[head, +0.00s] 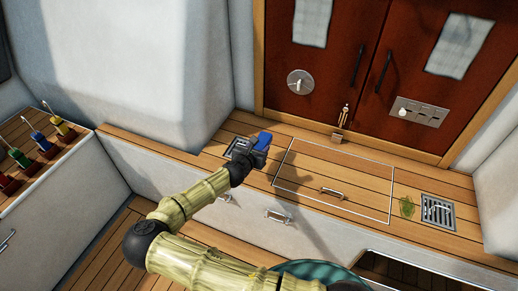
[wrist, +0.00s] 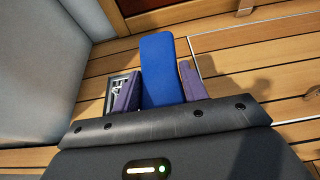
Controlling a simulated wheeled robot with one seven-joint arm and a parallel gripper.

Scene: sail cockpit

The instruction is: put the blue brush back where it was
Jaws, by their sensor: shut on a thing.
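The blue brush (head: 264,138) is in my gripper; only a plain blue slab of it shows, and it also stands out between the fingers in the wrist view (wrist: 162,65). My gripper (head: 260,150) is shut on it, with a purple finger on each side in the wrist view (wrist: 160,90). It is over the wooden ledge near the left drain grate (head: 237,147), which also shows partly behind the left finger in the wrist view (wrist: 115,88). I cannot tell whether the brush touches the ledge. The far side of the brush is hidden.
A hatch lid (head: 330,180) with a metal handle lies right of my gripper. Further right are a green leaf-like thing (head: 407,207) and another grate (head: 438,212). A small wooden object (head: 340,125) stands by the red-brown doors (head: 345,75). Coloured-handled items (head: 38,138) sit at left.

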